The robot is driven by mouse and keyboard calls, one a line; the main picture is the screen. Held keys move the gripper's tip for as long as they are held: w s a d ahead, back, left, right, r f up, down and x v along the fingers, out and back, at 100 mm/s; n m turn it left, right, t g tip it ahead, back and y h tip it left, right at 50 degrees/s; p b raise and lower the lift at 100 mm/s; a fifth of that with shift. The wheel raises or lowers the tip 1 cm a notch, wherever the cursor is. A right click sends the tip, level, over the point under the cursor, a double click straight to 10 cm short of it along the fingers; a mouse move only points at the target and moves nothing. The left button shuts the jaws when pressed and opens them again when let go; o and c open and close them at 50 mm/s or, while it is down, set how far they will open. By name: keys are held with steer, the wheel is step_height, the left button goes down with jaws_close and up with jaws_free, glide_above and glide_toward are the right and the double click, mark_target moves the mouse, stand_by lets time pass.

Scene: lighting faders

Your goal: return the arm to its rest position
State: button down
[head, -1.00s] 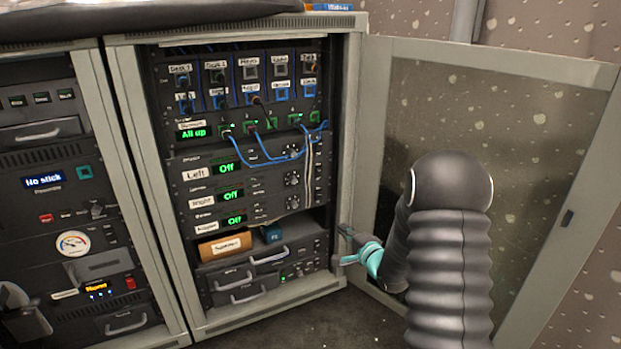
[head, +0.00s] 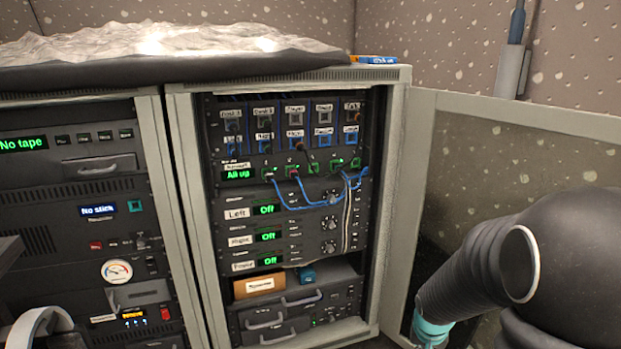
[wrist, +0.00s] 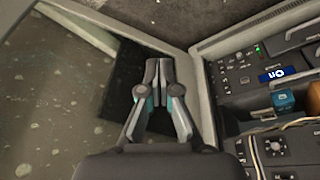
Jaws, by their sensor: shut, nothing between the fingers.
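My gripper (wrist: 157,85) shows in the wrist view with its two fingers together and nothing between them. It hangs in front of the open glass door and beside the rack's side post, apart from the rack's panels as far as I can tell. In the head view my arm (head: 480,265) reaches down at the lower right, and only its teal wrist part (head: 431,331) shows at the bottom edge. The fingers are out of that view.
The open rack (head: 398,200) holds fader panels; its display (head: 238,175) reads "All up" and three others read "Off". Its glass door (head: 480,165) stands open to the right, behind my arm. Blue cables (head: 310,205) hang in front. Another rack (head: 95,165) stands left.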

steer(key=s+a+r+n+t+p, duration=0.1)
steer(key=s+a+r+n+p, duration=0.1)
steer(key=s+a+r, duration=0.3)
steer(key=s+a+r+n+t+y+p, duration=0.1)
steer(key=s+a+r+p, duration=0.3)
steer(key=s+r, duration=1)
step_height(320, 180, up, 7)
steer(key=shift+s+a+r+n+y, duration=0.2)
steer(key=shift+s+a+n+y, duration=0.1)
steer(key=shift+a+n, duration=0.1)
